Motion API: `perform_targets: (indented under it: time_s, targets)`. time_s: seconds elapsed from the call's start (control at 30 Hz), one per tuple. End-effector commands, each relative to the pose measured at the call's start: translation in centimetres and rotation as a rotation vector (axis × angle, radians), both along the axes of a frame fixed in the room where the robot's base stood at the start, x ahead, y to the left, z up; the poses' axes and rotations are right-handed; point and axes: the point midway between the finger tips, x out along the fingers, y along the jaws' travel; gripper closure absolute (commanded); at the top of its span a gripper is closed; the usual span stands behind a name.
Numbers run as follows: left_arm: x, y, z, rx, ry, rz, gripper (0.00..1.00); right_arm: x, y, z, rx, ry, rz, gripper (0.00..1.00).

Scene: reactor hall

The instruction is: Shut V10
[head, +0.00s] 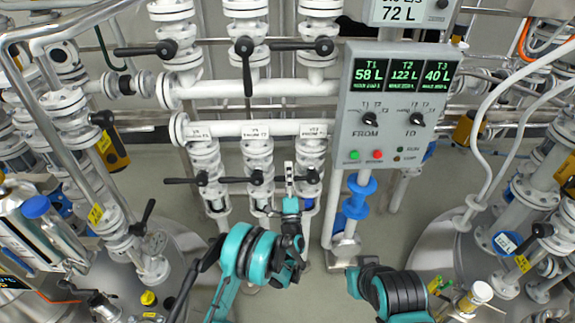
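Three valves stand in a lower row below small white tags; the tag print is too small to read surely, and the right one (313,130) may be V10. The right valve's black lever (312,177) points left, across its vertical pipe. The middle lever (257,178) and left lever (202,178) also point left. My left gripper (289,178) reaches up from below and lies at the right valve's lever, covering part of it. I cannot tell whether it touches the lever or whether its fingers are closed. My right arm shows at the lower right; its gripper is not visible.
A control panel (392,105) with three displays hangs right of the valves. Above are three more levers: left (165,49) and right (323,46) sideways, middle (244,48) pointing down. White pipes and tanks crowd both sides. Grey floor shows below the valves.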

Motion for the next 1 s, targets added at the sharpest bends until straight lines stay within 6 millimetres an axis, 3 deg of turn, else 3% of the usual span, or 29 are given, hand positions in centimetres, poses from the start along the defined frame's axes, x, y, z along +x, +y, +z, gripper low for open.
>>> perform_targets:
  time_s: [0.03, 0.43, 0.47, 0.57, 1.0]
  targets:
    - [-1.3, -0.3, 0.7, 0.002, -0.024, 0.003, 0.25, 0.0, 0.0, 0.1, 0.000, 0.000, 0.000, 1.00]
    - [-3.7, -0.4, -0.9, 0.001, -0.024, 0.001, 0.23, 0.0, 0.0, 0.1, 0.000, 0.000, 0.000, 1.00]
    - [-3.9, -0.4, -1.0, 0.001, -0.024, 0.002, 0.26, 0.0, 0.0, 0.1, 0.000, 0.000, 0.000, 1.00]
    - [-4.4, -0.3, -1.5, 0.000, -0.022, 0.003, 0.60, 0.0, 0.0, 0.1, 0.000, 0.000, 0.000, 1.00]
    - [-4.7, -0.1, -2.1, -0.002, -0.018, 0.005, 0.60, 0.0, 0.0, 0.0, 0.000, 0.000, 0.000, 1.00]
